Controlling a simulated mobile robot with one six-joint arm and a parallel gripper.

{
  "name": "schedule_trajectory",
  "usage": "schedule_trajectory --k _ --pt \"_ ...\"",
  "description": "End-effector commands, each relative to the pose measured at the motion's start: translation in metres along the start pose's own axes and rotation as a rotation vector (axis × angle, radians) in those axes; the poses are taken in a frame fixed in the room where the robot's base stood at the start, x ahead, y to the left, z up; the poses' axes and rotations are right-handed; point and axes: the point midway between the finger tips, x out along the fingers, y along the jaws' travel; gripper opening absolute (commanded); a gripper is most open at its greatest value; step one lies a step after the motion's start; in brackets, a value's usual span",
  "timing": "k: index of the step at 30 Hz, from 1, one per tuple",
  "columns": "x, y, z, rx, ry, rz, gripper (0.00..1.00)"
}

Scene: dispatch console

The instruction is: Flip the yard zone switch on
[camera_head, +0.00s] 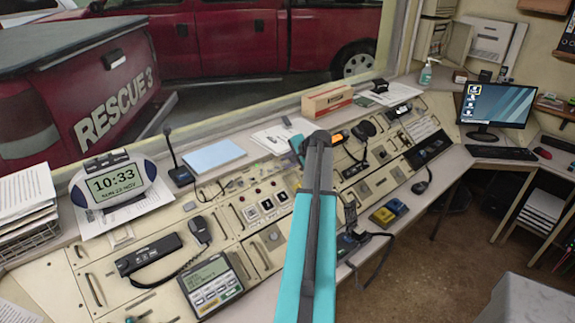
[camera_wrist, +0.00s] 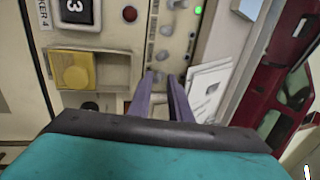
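In the wrist view, a cream panel strip holds a column of small metal toggles or knobs (camera_wrist: 165,31), with a lit green lamp (camera_wrist: 199,10) near its top. I cannot read a label for the yard zone switch, so I cannot tell which control it is or how it is set. My gripper (camera_wrist: 161,77) points at the lower end of this strip. Its two dark fingers stand a little apart with nothing visible between them. I cannot tell whether the tips touch the panel. In the head view, my turquoise and black arm hides the console's middle and the gripper does not show clearly.
In the wrist view, a yellow square button (camera_wrist: 72,70), a red lamp (camera_wrist: 130,14) and a black number 3 block (camera_wrist: 76,8) lie left; white papers (camera_wrist: 208,85) lie right. In the head view, a cardboard box (camera_head: 327,99) and desk microphone (camera_head: 178,165) stand along the console's back.

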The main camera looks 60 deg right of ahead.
Motion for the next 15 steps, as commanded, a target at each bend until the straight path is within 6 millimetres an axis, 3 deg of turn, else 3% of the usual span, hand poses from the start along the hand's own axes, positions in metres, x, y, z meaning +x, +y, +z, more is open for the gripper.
schedule_trajectory --k 15 --pt "0.002 -0.012 0.001 -0.001 -0.001 -0.002 0.17"
